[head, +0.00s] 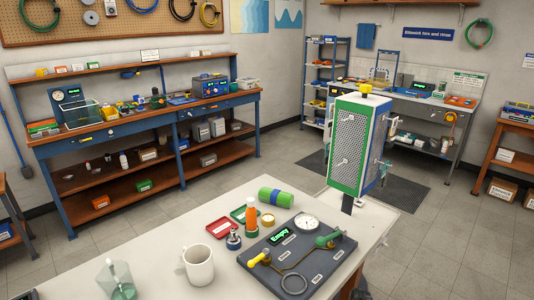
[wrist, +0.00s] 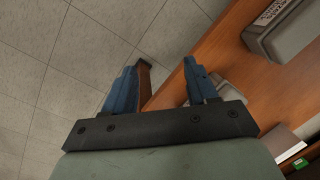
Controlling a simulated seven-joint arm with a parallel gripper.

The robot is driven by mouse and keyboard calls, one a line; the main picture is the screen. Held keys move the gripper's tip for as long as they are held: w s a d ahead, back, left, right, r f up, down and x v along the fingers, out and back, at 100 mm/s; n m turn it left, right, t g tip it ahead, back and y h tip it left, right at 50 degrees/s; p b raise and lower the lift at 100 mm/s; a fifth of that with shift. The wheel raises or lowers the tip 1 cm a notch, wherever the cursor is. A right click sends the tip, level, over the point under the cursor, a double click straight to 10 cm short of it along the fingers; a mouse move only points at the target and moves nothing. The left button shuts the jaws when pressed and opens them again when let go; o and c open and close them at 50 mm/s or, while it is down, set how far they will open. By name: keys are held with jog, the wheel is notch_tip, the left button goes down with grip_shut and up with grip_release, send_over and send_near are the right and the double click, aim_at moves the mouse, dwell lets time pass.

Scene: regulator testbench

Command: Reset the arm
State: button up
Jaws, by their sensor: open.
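My gripper (wrist: 165,64) shows in the wrist view. Its two blue fingers are spread apart, with nothing between them. Beneath them I see grey floor tiles and the edge of an orange-brown wooden shelf (wrist: 165,97). The gripper is not in the head view, so its place relative to the white table (head: 150,224) cannot be told from there. No object touches the fingers.
In the head view, the white table bears a dark regulator board (head: 327,266) with a gauge, a white mug (head: 200,267), a clear container (head: 117,280) and a green cylinder (head: 275,198). A tall perforated unit (head: 353,143) stands at its far end. A grey box (wrist: 284,29) sits on the wooden shelf.

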jog(key=s+a+f+g, duration=0.1)
jog(key=s+a+f, duration=0.1)
jog(key=s, duration=0.8)
jog(key=s+a+f+g, duration=0.2)
jog(key=s+a, duration=0.3)
jog(key=s, duration=0.5)
jog(key=s+a+f+g+h, duration=0.1)
jog(key=s+a+f+g, duration=0.1)
jog(key=s, duration=0.8)
jog(key=shift+s+a+f+m, duration=0.35)
jog(key=shift+a+f, duration=0.2)
jog(key=shift+a, duration=0.6)
